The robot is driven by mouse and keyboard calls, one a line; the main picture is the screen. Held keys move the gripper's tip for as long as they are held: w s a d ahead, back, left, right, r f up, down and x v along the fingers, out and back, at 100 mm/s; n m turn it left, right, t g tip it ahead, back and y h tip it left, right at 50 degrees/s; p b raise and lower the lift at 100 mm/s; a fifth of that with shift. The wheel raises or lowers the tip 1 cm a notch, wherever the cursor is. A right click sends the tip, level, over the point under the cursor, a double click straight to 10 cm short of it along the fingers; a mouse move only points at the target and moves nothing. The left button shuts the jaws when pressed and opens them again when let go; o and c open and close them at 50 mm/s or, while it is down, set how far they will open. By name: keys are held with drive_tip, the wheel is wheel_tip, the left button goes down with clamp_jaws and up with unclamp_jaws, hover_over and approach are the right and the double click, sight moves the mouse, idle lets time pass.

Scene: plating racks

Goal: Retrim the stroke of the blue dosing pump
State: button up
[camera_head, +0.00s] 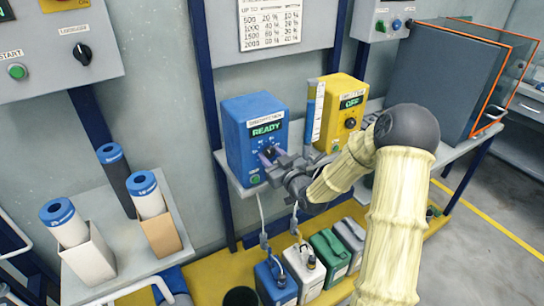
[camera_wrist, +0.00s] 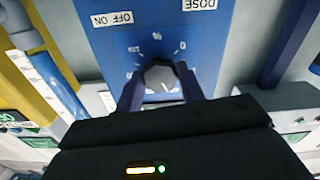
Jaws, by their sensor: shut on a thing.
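The blue dosing pump (camera_head: 250,122) stands on a shelf against the wall, with a lit screen reading READY. In the wrist view its blue front panel (camera_wrist: 112,45) shows a dial scale with % and 0 marks and labels reading OFF ON and DOSE. My gripper (camera_head: 272,158) is at the pump's front face. In the wrist view my gripper (camera_wrist: 162,92) is shut on the grey stroke knob (camera_wrist: 160,75), one finger on each side. The knob's pointer setting is too small to read.
A yellow pump (camera_head: 342,105) reading OFF stands to the right, with a clear graduated tube (camera_head: 313,112) between the pumps. Several canisters stand below on a yellow platform (camera_head: 215,272). A chart (camera_head: 270,24) hangs above. Blue-capped cylinders (camera_head: 68,222) stand at left.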

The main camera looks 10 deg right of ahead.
drive_tip(key=m, duration=0.6)
drive_tip(key=shift+p, duration=0.4)
drive_tip(key=m+p, duration=0.1)
drive_tip(key=m, duration=0.5)
drive_tip(key=shift+p, duration=0.4)
drive_tip(key=o, duration=1)
drive_tip(key=shift+c, duration=0.2)
drive_tip(key=shift+s, duration=0.15)
